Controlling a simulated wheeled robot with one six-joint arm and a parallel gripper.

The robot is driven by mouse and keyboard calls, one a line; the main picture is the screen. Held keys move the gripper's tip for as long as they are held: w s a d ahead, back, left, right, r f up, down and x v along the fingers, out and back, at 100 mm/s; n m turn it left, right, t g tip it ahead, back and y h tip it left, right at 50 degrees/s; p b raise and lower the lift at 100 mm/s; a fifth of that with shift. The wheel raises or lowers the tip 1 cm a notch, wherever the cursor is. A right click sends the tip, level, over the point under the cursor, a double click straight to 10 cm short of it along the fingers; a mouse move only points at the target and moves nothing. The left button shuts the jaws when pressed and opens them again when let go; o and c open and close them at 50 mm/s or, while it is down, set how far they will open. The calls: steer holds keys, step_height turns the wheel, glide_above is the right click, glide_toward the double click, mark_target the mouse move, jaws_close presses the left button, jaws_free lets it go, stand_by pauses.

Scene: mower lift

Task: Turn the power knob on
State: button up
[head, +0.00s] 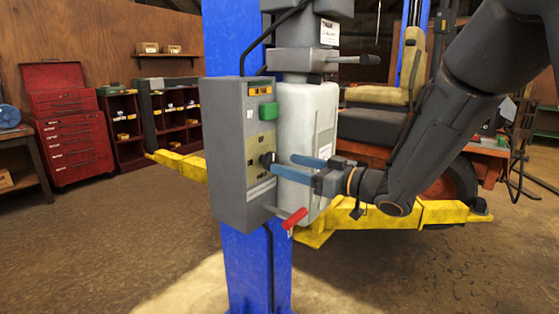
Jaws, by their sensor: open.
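A grey control box (228,150) is mounted on the blue lift post. A small black knob (266,160) stands out from its front face, inside a yellowish panel. I take it to be the power knob; its pointer setting is too small to read. My gripper (283,165), with blue fingers, comes in from the right and is open. Its fingertips are close to the knob, one finger reaching beside it. I cannot tell whether they touch it. Nothing shows between the fingers apart from the knob area.
A green button (268,112) is above the knob. A red-tipped lever (294,218) juts out below my gripper. A pale tank (318,115) is right beside the box. Yellow lift arms (400,214) and a mower (375,125) are behind. A red tool chest (72,125) stands far left.

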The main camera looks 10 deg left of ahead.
mark_target(273, 161)
steer(key=shift+p+x, duration=0.5)
steer(key=shift+x, duration=1.6)
steer(key=shift+c, duration=0.5)
steer(key=c, duration=0.9)
steer(key=shift+f+n+b, duration=0.1)
steer(key=shift+n+b, duration=0.2)
steer(key=shift+b, duration=0.15)
steer(key=n+b, duration=0.5)
steer(key=b, duration=0.2)
steer(key=n+b, duration=1.2)
steer(key=b, duration=0.1)
steer(key=shift+s+a+f+b, duration=0.1)
steer(key=shift+s+f+b, duration=0.15)
steer(key=shift+f+b, duration=0.1)
steer(key=shift+r+n, duration=0.1)
steer(key=shift+n, duration=0.2)
